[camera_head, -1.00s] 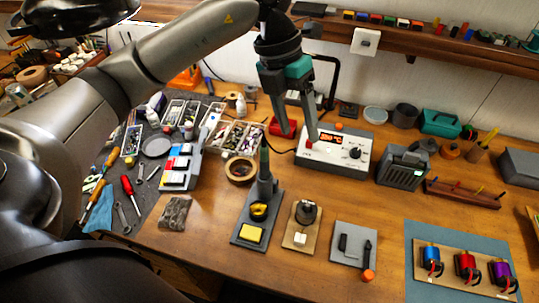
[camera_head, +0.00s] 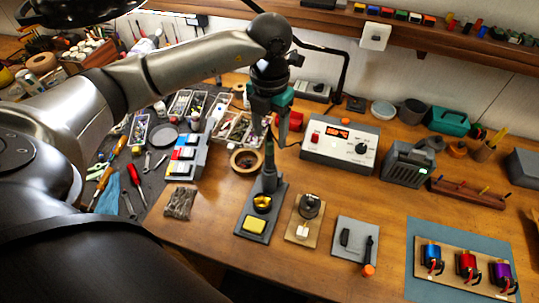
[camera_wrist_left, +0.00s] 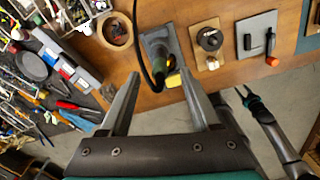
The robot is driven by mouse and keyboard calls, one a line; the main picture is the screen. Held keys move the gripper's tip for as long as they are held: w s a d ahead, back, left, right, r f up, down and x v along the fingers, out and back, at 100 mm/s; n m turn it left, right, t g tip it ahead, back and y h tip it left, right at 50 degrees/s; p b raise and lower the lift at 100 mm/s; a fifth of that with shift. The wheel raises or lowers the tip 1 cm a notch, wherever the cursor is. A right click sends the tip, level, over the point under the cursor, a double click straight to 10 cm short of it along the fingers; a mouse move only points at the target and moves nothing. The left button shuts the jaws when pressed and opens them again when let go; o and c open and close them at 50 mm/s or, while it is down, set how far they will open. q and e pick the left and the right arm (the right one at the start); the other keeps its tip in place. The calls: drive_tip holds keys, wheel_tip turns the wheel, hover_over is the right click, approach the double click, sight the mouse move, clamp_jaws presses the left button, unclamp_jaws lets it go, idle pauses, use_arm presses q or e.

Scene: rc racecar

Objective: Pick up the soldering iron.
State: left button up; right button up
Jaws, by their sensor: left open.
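The soldering iron (camera_head: 268,158) has a dark green handle and stands upright in its stand (camera_head: 250,222), which has a yellow sponge and a brass-coloured coil. My left gripper (camera_head: 270,135) is open and points down above the iron, with the handle's top showing between or just behind the fingertips. In the left wrist view the iron (camera_wrist_left: 160,66) and its black cable show between the two open fingers (camera_wrist_left: 157,72). I cannot tell whether a finger touches it. My right gripper (camera_wrist_left: 248,95) shows small at the right of the left wrist view, away from the iron.
A white soldering station (camera_head: 338,145) stands behind and right of the iron. A motor on a wooden board (camera_head: 305,218) sits close to the right of the stand.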

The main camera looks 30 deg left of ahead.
sight(269, 163)
use_arm(q)
wheel_tip(269, 163, down, 5)
drive_tip(key=shift+p, duration=0.5)
drive_tip(key=shift+c, duration=0.3)
clamp_jaws()
